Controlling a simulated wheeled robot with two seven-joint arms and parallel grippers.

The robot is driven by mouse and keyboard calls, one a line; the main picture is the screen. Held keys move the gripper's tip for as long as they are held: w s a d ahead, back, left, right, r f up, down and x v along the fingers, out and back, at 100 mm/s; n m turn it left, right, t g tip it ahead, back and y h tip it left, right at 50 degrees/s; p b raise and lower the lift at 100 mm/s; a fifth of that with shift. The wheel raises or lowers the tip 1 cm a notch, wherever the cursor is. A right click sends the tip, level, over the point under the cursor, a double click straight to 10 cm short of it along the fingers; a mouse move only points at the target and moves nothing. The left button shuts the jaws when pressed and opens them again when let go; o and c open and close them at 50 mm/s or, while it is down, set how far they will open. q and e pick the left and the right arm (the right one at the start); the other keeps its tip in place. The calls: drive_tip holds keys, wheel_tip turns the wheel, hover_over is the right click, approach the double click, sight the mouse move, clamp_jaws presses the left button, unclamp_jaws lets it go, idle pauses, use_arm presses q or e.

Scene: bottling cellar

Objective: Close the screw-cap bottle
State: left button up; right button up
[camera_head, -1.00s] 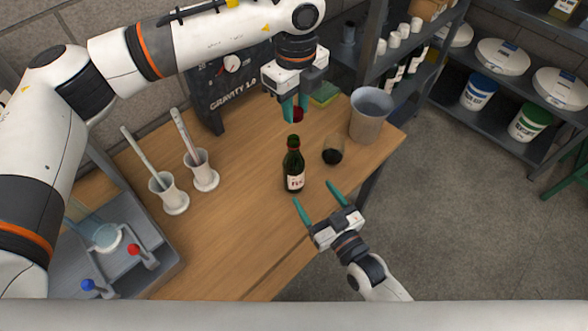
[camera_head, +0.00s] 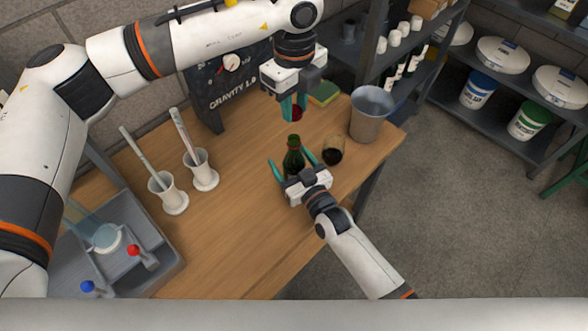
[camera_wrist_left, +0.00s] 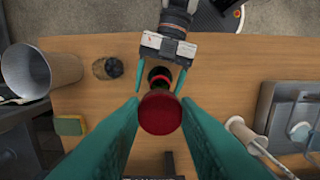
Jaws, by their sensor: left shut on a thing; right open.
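The dark green bottle (camera_head: 293,158) stands upright on the wooden table; its label is hidden behind my right gripper. My right gripper (camera_head: 292,163) is open, with one finger on each side of the bottle; I cannot tell whether they touch it. In the left wrist view my right gripper (camera_wrist_left: 163,76) also spans the bottle neck (camera_wrist_left: 159,78). My left gripper (camera_head: 293,108) is shut on the red screw cap (camera_head: 297,113), holding it above and a little behind the bottle. The cap (camera_wrist_left: 160,112) fills the gap between the left fingertips in the wrist view.
A glass of dark wine (camera_head: 333,151) stands close to the bottle's right. A grey bucket (camera_head: 369,117) is at the table's right end. A sponge (camera_head: 324,93) lies at the back. Two white cylinders (camera_head: 202,170) with rods and a grey tray (camera_head: 150,270) are left.

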drive_tip(key=c, duration=1.4)
use_arm(q)
drive_tip(key=shift+f, duration=2.5)
use_arm(e)
drive_tip(key=shift+c, duration=0.2)
use_arm(q)
drive_tip(key=shift+f, duration=0.9)
drive_tip(key=shift+f, duration=0.55)
